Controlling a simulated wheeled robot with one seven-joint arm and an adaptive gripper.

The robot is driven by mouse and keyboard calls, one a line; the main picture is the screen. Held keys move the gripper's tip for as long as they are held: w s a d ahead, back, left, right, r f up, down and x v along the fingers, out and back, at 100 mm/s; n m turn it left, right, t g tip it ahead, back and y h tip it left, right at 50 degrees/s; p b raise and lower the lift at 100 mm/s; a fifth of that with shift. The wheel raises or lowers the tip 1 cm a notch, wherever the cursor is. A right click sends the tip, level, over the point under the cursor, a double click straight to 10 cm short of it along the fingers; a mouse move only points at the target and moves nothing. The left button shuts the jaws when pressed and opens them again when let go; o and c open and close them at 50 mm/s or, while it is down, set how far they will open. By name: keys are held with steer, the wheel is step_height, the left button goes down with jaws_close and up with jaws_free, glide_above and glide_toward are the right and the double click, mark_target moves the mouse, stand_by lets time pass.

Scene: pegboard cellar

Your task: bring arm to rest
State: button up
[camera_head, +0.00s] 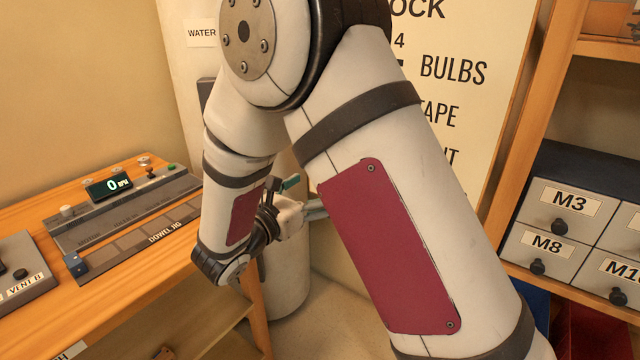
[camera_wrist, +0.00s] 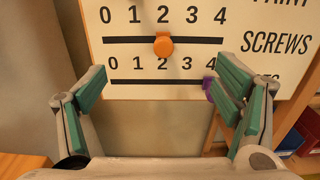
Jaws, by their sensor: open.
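My gripper (camera_wrist: 162,92) is open and empty in the wrist view, its teal-padded fingers wide apart. It faces a white stock board (camera_wrist: 265,70) with number scales. The board stands beyond the fingers; I cannot tell how far. In the head view my arm is folded across the middle of the picture, in front of the board (camera_head: 455,110).
A wooden bench (camera_head: 150,260) with a dowel jig console (camera_head: 130,225) stands at the left. Labelled drawers (camera_head: 553,210) in a wooden shelf are at the right. An orange slider knob (camera_wrist: 163,44) sits on the upper scale. A purple knob (camera_wrist: 208,88) shows beside the right finger.

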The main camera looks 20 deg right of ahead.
steer(key=shift+s+a, duration=0.15)
steer(key=s+d+r+m+g+y+p, duration=0.1)
steer(key=s+d+r+m+g+p, duration=0.1)
steer(key=s+d+r+m+g, duration=0.45)
steer(key=s+d+r+m+g+p, duration=0.15)
steer(key=s+d+m, duration=0.3)
steer(key=s, duration=0.45)
steer(key=s+r+m+g+y+p, duration=0.3)
steer(key=s+m+y, duration=0.35)
steer(key=s, duration=0.65)
steer(key=s+a+r+m+t+y+p, duration=0.2)
steer(key=s+a+r+m+t+y, duration=0.2)
steer(key=a, duration=0.5)
steer(key=s+m+y, duration=0.2)
steer(key=m+y, duration=0.1)
steer(key=shift+s+r+m+t+p, duration=0.2)
steer(key=shift+s+m+t+p, duration=0.1)
steer(key=shift+m, duration=0.05)
